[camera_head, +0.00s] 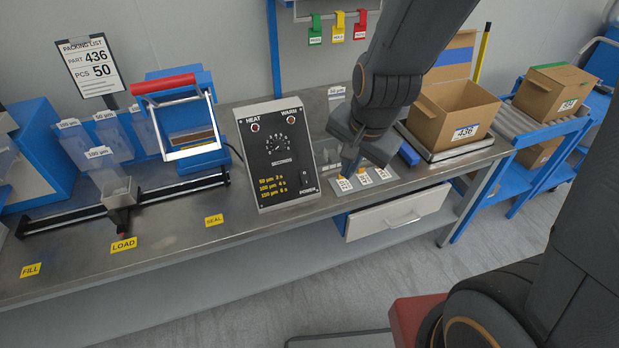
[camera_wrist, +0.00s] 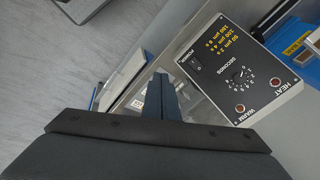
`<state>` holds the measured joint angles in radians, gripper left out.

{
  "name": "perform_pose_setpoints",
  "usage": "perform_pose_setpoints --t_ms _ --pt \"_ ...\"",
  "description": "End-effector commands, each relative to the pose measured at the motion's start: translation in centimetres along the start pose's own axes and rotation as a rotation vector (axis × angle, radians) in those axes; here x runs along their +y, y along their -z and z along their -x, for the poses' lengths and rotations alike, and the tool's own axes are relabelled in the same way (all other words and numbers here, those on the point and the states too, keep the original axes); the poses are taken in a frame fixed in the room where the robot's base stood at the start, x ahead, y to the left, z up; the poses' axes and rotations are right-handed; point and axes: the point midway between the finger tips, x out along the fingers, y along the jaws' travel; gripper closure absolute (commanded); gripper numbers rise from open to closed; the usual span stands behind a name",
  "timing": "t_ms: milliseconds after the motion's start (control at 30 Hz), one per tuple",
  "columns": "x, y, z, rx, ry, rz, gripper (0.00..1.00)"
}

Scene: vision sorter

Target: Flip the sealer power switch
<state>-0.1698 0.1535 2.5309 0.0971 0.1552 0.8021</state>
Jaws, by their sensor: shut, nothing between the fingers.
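The sealer control box (camera_head: 292,179) stands on the bench, with a dark face, a dial and HEAT and WARM lamps. It also shows in the wrist view (camera_wrist: 212,82), upside down. The power switch (camera_head: 306,190) is a small black switch by the POWER label at the face's lower right; it also shows in the wrist view (camera_wrist: 194,63). The blue sealer (camera_head: 206,158) with its red handle stands to the left. My gripper (camera_head: 346,174) is shut and empty, right of the box and apart from it; its blue fingers show in the wrist view (camera_wrist: 161,92).
A white drawer (camera_head: 400,212) is below. An open carton (camera_head: 455,108) sits on a scale at right. LOAD and SEAL tags lie on the bench at left.

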Motion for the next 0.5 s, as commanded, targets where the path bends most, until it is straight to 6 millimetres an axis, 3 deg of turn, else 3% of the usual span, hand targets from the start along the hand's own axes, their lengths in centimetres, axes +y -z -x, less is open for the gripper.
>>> perform_pose_setpoints --t_ms 200,500 --pt "-4.1 -1.4 -1.9 0.021 0.090 -0.388 1.00" --pt "-5.8 -2.0 -2.5 0.020 0.135 -0.568 1.00"
